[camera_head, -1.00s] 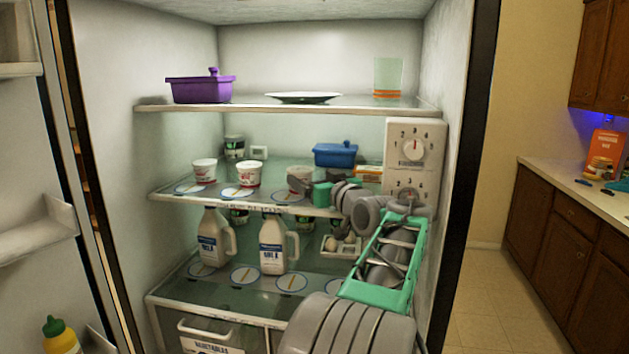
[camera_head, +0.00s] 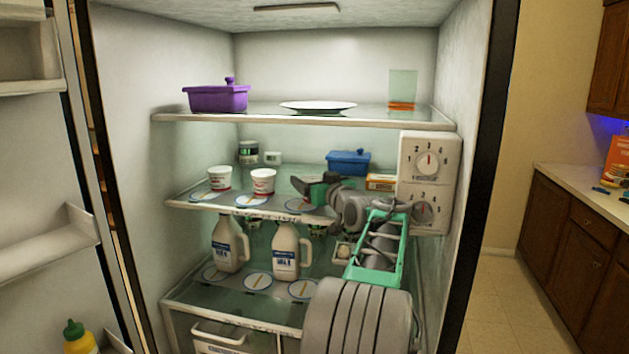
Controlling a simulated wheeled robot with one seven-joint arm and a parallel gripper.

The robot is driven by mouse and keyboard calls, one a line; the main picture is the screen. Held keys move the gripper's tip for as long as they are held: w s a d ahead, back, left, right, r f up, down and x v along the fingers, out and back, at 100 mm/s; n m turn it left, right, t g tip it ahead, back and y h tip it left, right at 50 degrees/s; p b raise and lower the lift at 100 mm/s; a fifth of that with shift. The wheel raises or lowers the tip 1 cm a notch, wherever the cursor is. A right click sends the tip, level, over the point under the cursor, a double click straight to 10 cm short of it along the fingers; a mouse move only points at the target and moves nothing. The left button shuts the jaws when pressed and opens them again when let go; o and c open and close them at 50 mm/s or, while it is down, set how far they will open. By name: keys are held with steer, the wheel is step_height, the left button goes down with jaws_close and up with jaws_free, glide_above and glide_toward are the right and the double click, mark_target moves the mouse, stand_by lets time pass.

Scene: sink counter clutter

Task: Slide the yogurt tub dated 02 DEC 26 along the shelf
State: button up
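Two white yogurt tubs with red markings stand on the middle fridge shelf (camera_head: 225,208), the left tub (camera_head: 220,178) and the right tub (camera_head: 263,182). The dates on them are too small to read. Each stands behind a round blue-rimmed marker on the shelf. A third marker (camera_head: 298,205) lies to their right, partly covered by my gripper. My gripper (camera_head: 303,187) reaches in from the right over this shelf, right of the right tub and apart from it. No third tub shows clearly; one could be hidden behind the gripper. Its fingers are too dark and small to read.
A blue lidded container (camera_head: 348,162) and a dial box (camera_head: 429,168) stand at the right. A purple dish (camera_head: 218,98), plate (camera_head: 318,106) and glass (camera_head: 402,88) sit on the top shelf above. Milk jugs (camera_head: 286,252) stand below.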

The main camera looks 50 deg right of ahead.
steer(key=c, duration=1.4)
steer(key=shift+s+a+f+b, duration=0.15)
steer(key=shift+a+b, duration=0.4)
steer(key=shift+b, duration=0.25)
steer(key=a+b, duration=0.1)
steer(key=s+a+b, duration=0.1)
steer(key=a+b, duration=0.1)
steer(key=s+a+b, duration=0.1)
steer(key=shift+a, duration=0.2)
steer(key=shift+s+a+b, duration=0.25)
steer(key=shift+a+b, duration=0.2)
steer(key=o, duration=1.6)
